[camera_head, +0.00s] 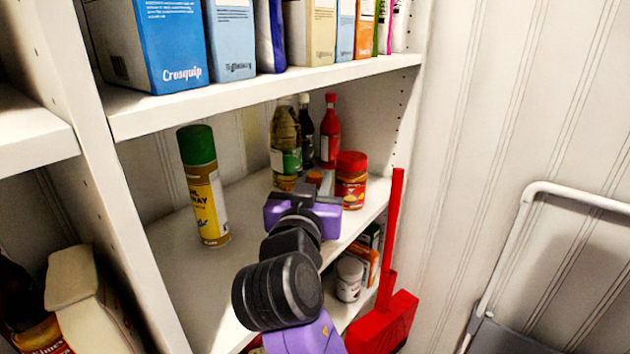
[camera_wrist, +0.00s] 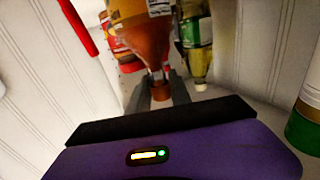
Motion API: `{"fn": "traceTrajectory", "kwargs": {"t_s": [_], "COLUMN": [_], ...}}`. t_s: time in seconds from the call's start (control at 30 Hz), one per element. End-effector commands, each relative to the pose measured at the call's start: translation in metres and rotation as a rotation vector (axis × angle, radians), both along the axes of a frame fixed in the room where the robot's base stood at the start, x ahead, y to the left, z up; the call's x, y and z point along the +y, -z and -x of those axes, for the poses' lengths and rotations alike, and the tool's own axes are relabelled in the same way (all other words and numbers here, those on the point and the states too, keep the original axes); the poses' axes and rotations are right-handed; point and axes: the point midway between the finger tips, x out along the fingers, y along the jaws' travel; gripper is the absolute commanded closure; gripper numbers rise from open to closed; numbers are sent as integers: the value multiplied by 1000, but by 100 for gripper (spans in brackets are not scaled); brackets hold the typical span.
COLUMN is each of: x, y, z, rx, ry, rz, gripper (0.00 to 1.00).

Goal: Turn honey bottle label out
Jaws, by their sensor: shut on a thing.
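The honey bottle (camera_wrist: 146,42) is amber with a brown cap, and it appears upside down in the wrist view. A yellow band and a white printed panel show on its body at the top edge of that view. My gripper (camera_wrist: 160,94) is shut on the bottle at its narrow cap end, one finger on each side. In the head view, only a small orange-brown part of the honey bottle (camera_head: 315,178) shows; my purple gripper (camera_head: 306,196) hides the rest. I cannot tell from there which way its label faces.
On the same shelf (camera_head: 255,253) stand a red-lidded jar (camera_head: 351,182) close right, an oil bottle (camera_head: 285,148) behind, a dark bottle (camera_head: 306,135), a red bottle (camera_head: 330,133) and a green-capped spray can (camera_head: 204,190) left. Boxes (camera_head: 165,45) line the shelf above.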

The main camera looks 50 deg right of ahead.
Motion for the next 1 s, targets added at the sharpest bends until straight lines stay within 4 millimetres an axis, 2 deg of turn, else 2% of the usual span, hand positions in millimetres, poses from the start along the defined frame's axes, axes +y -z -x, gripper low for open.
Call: {"fn": "traceTrajectory", "kwargs": {"t_s": [0.33, 0.6, 1.0], "x": [0, -1, -1], "y": [-1, -1, -2], "z": [0, 1, 1], "rx": [-1, -1, 0], "ry": [-29, -149, -192], "rz": [1, 1, 0], "gripper": [100, 100, 100]}}
